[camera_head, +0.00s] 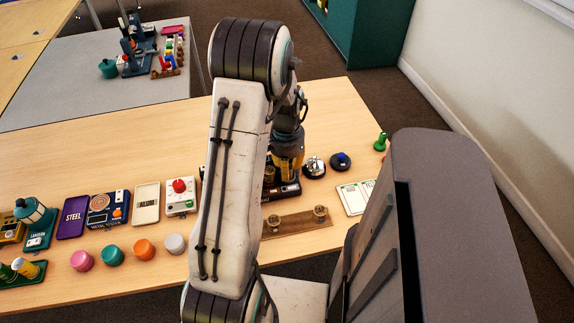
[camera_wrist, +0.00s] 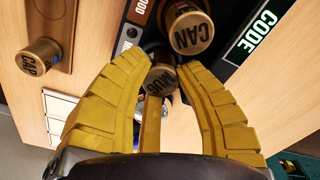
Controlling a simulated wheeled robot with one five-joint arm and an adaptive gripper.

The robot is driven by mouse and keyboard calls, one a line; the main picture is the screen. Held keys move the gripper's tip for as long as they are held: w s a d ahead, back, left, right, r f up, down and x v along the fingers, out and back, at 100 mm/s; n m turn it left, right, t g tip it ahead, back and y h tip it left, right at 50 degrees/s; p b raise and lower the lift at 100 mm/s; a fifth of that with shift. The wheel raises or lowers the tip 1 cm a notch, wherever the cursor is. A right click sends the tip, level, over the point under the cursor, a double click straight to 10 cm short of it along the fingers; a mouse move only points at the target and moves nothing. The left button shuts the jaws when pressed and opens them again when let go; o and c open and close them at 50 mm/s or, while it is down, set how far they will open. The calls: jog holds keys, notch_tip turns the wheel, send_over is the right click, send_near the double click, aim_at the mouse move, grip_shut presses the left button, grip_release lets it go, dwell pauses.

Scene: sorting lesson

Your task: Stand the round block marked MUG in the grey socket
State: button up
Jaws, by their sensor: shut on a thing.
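The round block marked MUG (camera_wrist: 154,82) is brass-coloured and sits between the yellow fingers of my gripper (camera_wrist: 162,68) in the wrist view. The gripper is shut on it. Its lettered end faces the camera; its lower part is hidden. In the head view my gripper (camera_head: 288,160) is over the dark tray (camera_head: 288,191), largely behind my arm. A round block marked CAN (camera_wrist: 191,32) stands in the dark tray just beyond the fingertips in the wrist view. I cannot make out the grey socket; fingers and arm cover part of the tray.
A round block marked CAP (camera_wrist: 42,57) stands on a brown board (camera_head: 293,224) beside the tray. A bell (camera_head: 314,166) and a black disc with a blue knob (camera_head: 340,161) are to the right. Coloured round pieces line the table's left front. Bare wood lies behind.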

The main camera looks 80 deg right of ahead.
jog(key=shift+f, duration=0.95)
jog(key=o, duration=0.5)
jog(key=shift+o, duration=0.2)
jog(key=shift+r, duration=0.15)
jog(key=shift+r+p, duration=0.75)
jog(key=shift+r, duration=0.25)
jog(key=shift+s+a+r+p, duration=0.15)
jog(key=shift+r+p, duration=0.35)
jog(key=shift+r, duration=0.25)
jog(key=shift+w+r+p, duration=0.2)
jog(key=shift+r+p, duration=1.45)
jog(key=shift+r, duration=0.55)
jog(key=shift+r+p, duration=1.15)
jog(key=shift+r, duration=0.55)
jog(key=shift+r, duration=0.1)
